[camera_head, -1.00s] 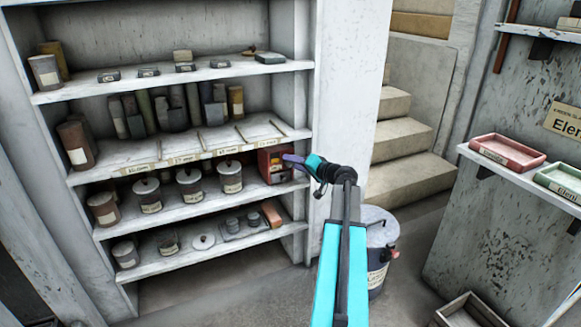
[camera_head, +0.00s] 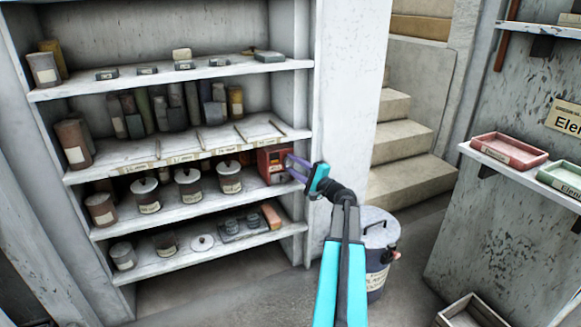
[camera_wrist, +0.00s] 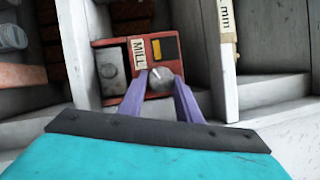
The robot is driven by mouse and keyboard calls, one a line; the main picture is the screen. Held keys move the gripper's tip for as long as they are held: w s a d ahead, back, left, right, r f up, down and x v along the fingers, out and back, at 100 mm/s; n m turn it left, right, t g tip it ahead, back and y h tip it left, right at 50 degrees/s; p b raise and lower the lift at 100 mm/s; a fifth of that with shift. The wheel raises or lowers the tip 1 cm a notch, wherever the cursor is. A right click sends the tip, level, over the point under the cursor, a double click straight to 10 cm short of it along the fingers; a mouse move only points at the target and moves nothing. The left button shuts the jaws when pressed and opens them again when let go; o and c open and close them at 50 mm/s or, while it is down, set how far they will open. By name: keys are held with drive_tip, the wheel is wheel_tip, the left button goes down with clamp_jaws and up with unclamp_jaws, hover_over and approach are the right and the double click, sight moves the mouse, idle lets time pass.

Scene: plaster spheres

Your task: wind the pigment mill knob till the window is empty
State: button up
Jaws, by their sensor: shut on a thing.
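The pigment mill is a red box (camera_head: 266,161) at the right end of a middle shelf in the head view. In the wrist view the mill (camera_wrist: 105,70) carries a "MILL" label, a grey round knob (camera_wrist: 160,79) and a small window (camera_wrist: 168,48). The window shows a dark part beside a yellow part. My gripper (camera_wrist: 163,84) is shut on the knob, with a purple finger on each side of it. In the head view my gripper (camera_head: 289,164) reaches the mill's front from the right.
Lidded pots (camera_head: 188,183) stand left of the mill on the same shelf. A white wall end (camera_head: 345,100) rises to its right. A lidded bin (camera_head: 378,235) stands on the floor beside my arm. Trays (camera_head: 508,148) sit on a right-hand shelf.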

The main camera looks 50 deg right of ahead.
drive_tip(key=shift+w+a+m+t, duration=0.2)
drive_tip(key=shift+a+m+t, duration=0.15)
drive_tip(key=shift+m, duration=0.25)
drive_tip(key=o, duration=1.1)
drive_tip(key=shift+c, duration=0.2)
drive_tip(key=shift+s+d+m, duration=0.1)
drive_tip(key=shift+d+m, duration=0.05)
drive_tip(key=shift+m, duration=0.15)
drive_tip(key=shift+s+h, duration=0.1)
drive_tip(key=shift+h, duration=0.2)
drive_tip(key=p+v, duration=0.2)
drive_tip(key=v, duration=1.1)
drive_tip(key=shift+s+p, duration=0.3)
